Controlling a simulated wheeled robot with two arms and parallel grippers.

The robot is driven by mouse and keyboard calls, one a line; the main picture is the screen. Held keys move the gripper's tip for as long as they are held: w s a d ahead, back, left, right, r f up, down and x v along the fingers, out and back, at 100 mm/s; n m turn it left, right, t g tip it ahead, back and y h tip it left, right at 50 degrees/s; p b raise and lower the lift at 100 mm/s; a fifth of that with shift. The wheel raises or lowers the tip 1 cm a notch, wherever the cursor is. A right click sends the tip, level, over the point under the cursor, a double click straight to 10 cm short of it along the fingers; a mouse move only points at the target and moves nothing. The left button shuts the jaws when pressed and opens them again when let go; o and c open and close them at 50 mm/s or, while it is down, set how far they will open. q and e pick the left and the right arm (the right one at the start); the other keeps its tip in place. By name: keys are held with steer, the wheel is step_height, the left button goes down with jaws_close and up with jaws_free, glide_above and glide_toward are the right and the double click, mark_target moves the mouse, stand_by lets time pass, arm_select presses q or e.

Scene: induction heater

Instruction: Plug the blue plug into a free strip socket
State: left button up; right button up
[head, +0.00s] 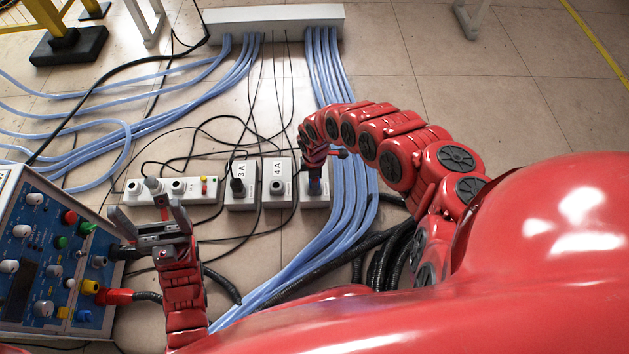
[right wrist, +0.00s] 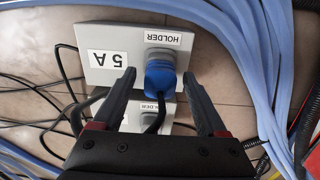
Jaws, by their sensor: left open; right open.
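The blue plug (right wrist: 160,75) sits in the holder of the white box marked 5A (right wrist: 105,54) in the right wrist view. Its dark cable runs toward my gripper. My right gripper (right wrist: 158,80) is open, with one finger on either side of the plug, apart from it. In the head view the right gripper (head: 315,172) is over the 5A box (head: 315,201) and mostly hides the plug. The socket strip (head: 206,197) lies at the left on the floor, with round sockets and small coloured buttons. My left gripper (head: 150,218) is open and empty just in front of it.
The 3A box (head: 241,201) holds a dark plug; the 4A box (head: 277,200) stands beside it. A blue control panel (head: 50,260) is at the left. Blue hoses (head: 350,210) run right of the boxes, and black cables cross the floor. A long white box (head: 275,22) lies behind.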

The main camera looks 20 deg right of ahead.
stand_by(0.5)
jaws_close()
stand_by(0.3)
steer(key=shift+r+p, duration=0.15)
steer(key=shift+p, duration=0.2)
steer(key=shift+r+p, duration=2.65)
steer(key=shift+r, duration=0.2)
